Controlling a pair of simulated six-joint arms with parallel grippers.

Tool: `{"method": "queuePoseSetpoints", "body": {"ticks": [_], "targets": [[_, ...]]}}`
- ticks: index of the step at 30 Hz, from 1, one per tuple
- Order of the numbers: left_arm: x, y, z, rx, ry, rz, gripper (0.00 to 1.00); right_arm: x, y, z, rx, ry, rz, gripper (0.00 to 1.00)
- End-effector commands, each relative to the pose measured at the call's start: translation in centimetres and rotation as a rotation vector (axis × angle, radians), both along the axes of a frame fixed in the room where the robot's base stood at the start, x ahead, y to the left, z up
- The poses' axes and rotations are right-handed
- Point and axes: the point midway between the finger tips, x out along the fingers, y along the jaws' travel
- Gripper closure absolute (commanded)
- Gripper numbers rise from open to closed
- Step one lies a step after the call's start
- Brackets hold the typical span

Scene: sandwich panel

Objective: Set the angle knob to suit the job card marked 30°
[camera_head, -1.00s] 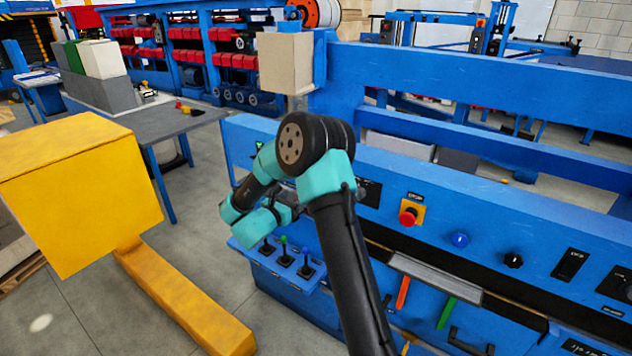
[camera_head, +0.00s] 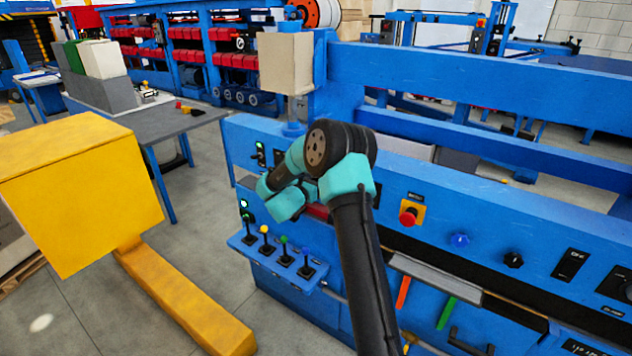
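One of my arms, with teal joints and a black link, rises from the bottom middle in front of the blue machine panel (camera_head: 440,208). I cannot tell which arm it is; its gripper is hidden behind the wrist or out of view. On the panel are a blue knob (camera_head: 460,240), a black knob (camera_head: 513,260) and, cut by the right edge, a black dial plate (camera_head: 612,284). I cannot tell which is the angle knob, and no angle marking is readable. The arm is left of these controls. No job card marked 30° can be made out.
A red stop button (camera_head: 408,217) on a yellow plate sits right of my arm. A lever shelf (camera_head: 248,241) with several coloured levers is on the left. A yellow box-shaped unit (camera_head: 80,190) stands at left. Orange (camera_head: 402,291) and green (camera_head: 446,313) handles are lower right.

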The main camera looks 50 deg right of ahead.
Motion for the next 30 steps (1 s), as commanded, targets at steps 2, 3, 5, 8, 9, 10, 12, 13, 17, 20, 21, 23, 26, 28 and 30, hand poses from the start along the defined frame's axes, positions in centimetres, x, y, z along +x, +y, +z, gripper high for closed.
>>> {"method": "queuePoseSetpoints", "body": {"ticks": [2, 3, 5, 8, 9, 10, 12, 13, 17, 20, 21, 23, 26, 28, 30], "targets": [[0.00, 0.00, 0.00, 0.000, 0.000, 0.000, 0.57, 0.01, 0.00, -0.01, 0.000, 0.000, 0.000, 0.31], [0.00, 0.00, 0.00, 0.000, 0.000, 0.000, 0.57, 0.01, 0.01, -0.01, 0.000, 0.000, 0.000, 0.31], [0.00, 0.00, 0.00, 0.000, 0.000, 0.000, 0.57, 0.01, 0.02, -0.01, 0.000, 0.000, 0.000, 0.31], [0.00, 0.00, 0.00, 0.000, 0.000, 0.000, 0.57, 0.01, 0.03, -0.01, 0.000, 0.000, 0.000, 0.40], [0.00, 0.00, 0.00, 0.000, 0.000, 0.000, 0.57, 0.01, 0.03, -0.02, 0.000, 0.000, 0.000, 0.44], [0.00, 0.00, 0.00, 0.000, 0.000, 0.000, 0.57, 0.01, 0.04, -0.02, 0.000, 0.000, 0.000, 0.47], [0.00, 0.00, 0.00, 0.000, 0.000, 0.000, 0.57, 0.01, 0.04, -0.02, 0.000, 0.000, 0.000, 0.53], [0.00, 0.00, 0.00, 0.000, 0.000, 0.000, 0.57, 0.01, 0.04, -0.02, 0.000, 0.000, 0.000, 0.56], [0.00, 0.00, 0.00, 0.000, 0.000, 0.000, 0.57, 0.00, 0.05, -0.01, 0.000, 0.000, 0.000, 0.69], [0.00, 0.00, 0.00, 0.000, 0.000, 0.000, 0.57, 0.00, 0.05, -0.02, 0.000, 0.000, 0.000, 0.78], [0.00, 0.00, 0.00, 0.000, 0.000, 0.000, 0.57, 0.00, 0.05, -0.02, 0.000, 0.000, 0.000, 0.80], [0.00, 0.00, 0.00, 0.000, 0.000, 0.000, 0.57, 0.00, 0.05, -0.02, 0.000, 0.001, 0.000, 0.80], [0.00, 0.00, 0.00, 0.000, 0.000, 0.000, 0.57, 0.00, 0.06, -0.02, -0.001, 0.007, 0.000, 0.80], [0.00, 0.00, 0.00, 0.000, 0.000, 0.000, 0.57, 0.00, 0.06, -0.02, -0.002, 0.016, 0.000, 0.80], [0.00, 0.00, 0.00, 0.000, 0.000, 0.000, 0.57, 0.00, 0.06, -0.02, -0.004, 0.030, 0.000, 0.80]]}}
